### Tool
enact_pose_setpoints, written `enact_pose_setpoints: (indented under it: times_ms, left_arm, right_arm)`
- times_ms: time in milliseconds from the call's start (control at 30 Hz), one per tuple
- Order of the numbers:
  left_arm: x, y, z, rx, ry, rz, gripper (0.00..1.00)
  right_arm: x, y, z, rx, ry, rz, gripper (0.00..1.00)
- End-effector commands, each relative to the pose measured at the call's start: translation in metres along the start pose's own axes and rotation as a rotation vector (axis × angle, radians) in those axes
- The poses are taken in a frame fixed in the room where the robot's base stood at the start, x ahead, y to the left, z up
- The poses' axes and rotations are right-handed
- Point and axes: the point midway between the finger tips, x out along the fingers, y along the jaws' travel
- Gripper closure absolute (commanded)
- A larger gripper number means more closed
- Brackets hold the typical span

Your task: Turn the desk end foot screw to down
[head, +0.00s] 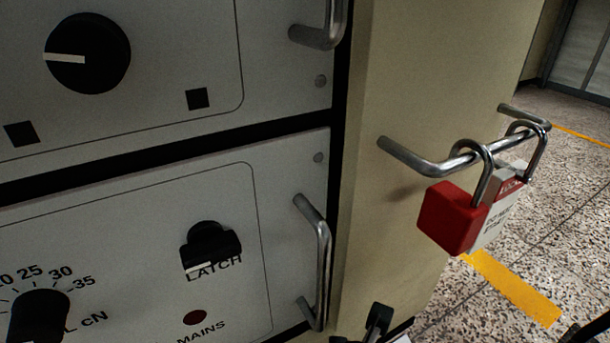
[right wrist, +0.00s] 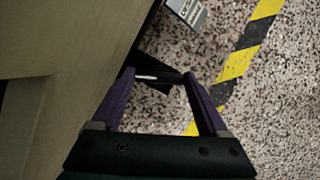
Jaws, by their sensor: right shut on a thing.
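In the right wrist view, my right gripper (right wrist: 160,76) has its two purple fingers on either side of a small black part with a white line, which appears to be the foot screw (right wrist: 158,78). It is low beside the beige cabinet side, above the speckled floor. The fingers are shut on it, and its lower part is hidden. In the head view, a black part (head: 378,318) shows at the bottom edge beside the cabinet; I cannot tell whether it is the same screw. My left gripper is not in view.
The grey front panel (head: 285,175) carries black knobs and metal handles. A red padlock (head: 450,218) and a second, pale one hang from a bar on the beige cabinet side (head: 400,90). Speckled floor (head: 575,225) with yellow tape lies open to the right.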

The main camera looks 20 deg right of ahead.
Motion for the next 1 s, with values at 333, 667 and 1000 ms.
enact_pose_setpoints:
  times_ms: [333, 667, 1000]
  left_arm:
    - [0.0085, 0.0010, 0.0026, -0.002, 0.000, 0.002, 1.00]
    - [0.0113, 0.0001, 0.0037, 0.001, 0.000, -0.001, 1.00]
    - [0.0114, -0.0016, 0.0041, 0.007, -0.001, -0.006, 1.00]
  right_arm:
    - [0.0012, 0.0015, -0.0002, 0.220, 0.000, -0.092, 0.78]
    - [0.0007, 0.0020, 0.0006, 0.309, -0.001, -0.128, 0.78]
    - [0.0005, 0.0019, 0.0008, 0.318, -0.001, -0.132, 0.78]
